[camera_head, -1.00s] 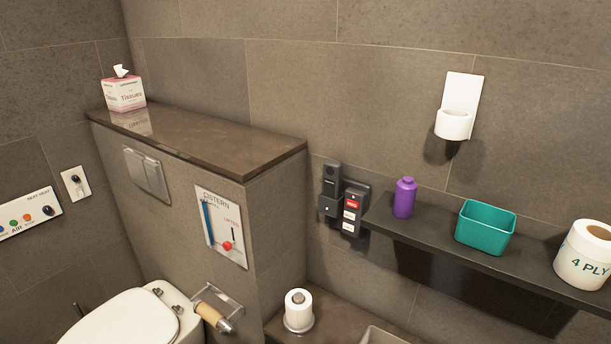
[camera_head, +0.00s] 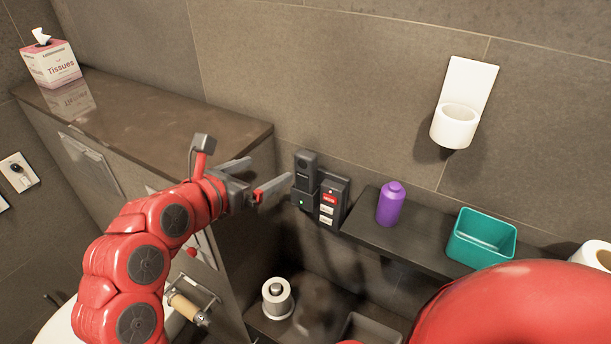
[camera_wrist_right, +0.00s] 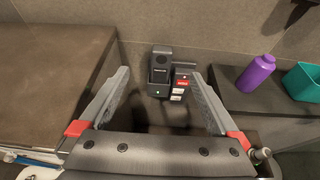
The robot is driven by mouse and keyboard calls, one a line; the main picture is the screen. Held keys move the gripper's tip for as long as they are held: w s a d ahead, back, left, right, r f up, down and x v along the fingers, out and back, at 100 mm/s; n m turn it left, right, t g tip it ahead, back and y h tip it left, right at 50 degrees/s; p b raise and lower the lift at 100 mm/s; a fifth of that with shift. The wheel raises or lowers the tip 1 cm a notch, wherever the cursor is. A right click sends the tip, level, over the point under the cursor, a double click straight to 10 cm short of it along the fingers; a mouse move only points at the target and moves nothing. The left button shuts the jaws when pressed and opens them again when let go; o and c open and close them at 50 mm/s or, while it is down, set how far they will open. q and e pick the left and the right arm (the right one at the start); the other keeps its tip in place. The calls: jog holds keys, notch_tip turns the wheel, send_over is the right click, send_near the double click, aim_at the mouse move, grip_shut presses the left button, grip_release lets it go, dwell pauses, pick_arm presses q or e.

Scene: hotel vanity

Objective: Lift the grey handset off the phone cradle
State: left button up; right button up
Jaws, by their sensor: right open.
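The dark grey handset (camera_head: 305,170) stands upright in its cradle (camera_head: 303,201) on the wall, where a small green light shows. In the right wrist view the handset (camera_wrist_right: 160,62) is ahead, framed between the two fingers. My right gripper (camera_head: 271,169) is open and empty, just left of the handset in the head view, with a gap still visible between the fingertips and it. In the right wrist view the gripper (camera_wrist_right: 161,76) has its fingers spread wide. My left gripper is not in view.
A dark wall unit with red and white labels (camera_head: 333,204) adjoins the cradle on its right. A shelf (camera_head: 416,243) holds a purple bottle (camera_head: 391,204) and a teal bin (camera_head: 481,238). The brown ledge (camera_head: 160,125) lies left.

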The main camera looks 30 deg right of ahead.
aim_at(302, 157)
jog(key=p+x, duration=0.4)
jog(key=x, duration=0.7)
jog(key=shift+d+f, duration=0.1)
jog(key=shift+d, duration=0.05)
jog(key=shift+w+d+p, duration=0.1)
jog(key=shift+d+p, duration=0.15)
jog(key=shift+p, duration=0.15)
jog(key=p+x, duration=0.1)
jog(key=x, duration=0.1)
jog(key=p+x, duration=0.1)
jog(key=x, duration=0.1)
jog(key=shift+d+f+p, duration=0.25)
jog(key=shift+f+p, duration=0.1)
jog(key=shift+f, duration=0.15)
jog(key=shift+c, duration=1.3)
grip_shut()
